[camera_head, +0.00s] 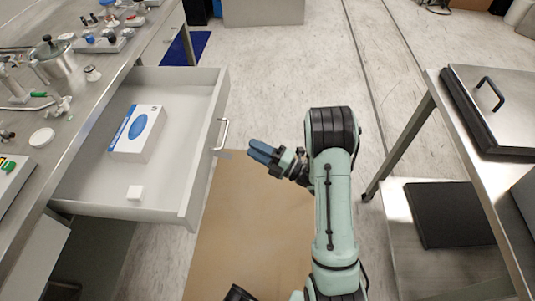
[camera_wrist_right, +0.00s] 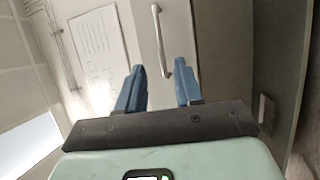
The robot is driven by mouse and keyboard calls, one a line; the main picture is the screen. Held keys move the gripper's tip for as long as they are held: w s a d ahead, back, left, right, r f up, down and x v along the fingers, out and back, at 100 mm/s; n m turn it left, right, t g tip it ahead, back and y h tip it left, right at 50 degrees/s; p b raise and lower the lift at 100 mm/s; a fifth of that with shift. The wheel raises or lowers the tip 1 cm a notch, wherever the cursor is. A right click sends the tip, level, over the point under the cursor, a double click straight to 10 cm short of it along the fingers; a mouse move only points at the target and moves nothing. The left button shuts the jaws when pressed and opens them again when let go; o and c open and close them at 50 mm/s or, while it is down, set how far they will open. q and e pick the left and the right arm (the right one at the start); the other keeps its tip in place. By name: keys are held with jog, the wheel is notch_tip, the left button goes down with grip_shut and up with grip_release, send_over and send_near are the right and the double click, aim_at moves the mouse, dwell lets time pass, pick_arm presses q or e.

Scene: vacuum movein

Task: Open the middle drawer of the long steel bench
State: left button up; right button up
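The long steel bench (camera_head: 117,55) runs along the left of the head view. Its drawer (camera_head: 90,190) is pulled well out, with a bar handle (camera_head: 221,133) on its front. A white and blue box (camera_head: 137,133) and a small white block (camera_head: 135,193) lie inside. My right gripper (camera_head: 256,150) is just right of the handle, with its blue fingers pointing towards the drawer front and a visible gap between. In the right wrist view the fingers are apart and empty, and the handle (camera_wrist_right: 158,35) shows ahead between them. My left gripper is not seen.
A brown mat (camera_head: 240,240) covers the floor below my right arm. A second steel table (camera_head: 450,120) with a dark-edged lidded unit (camera_head: 495,95) and a lower shelf stands at the right. Lab items crowd the bench top.

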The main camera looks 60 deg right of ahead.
jog(key=s, duration=0.3)
jog(key=shift+s+f, duration=0.35)
jog(key=shift+s, duration=0.05)
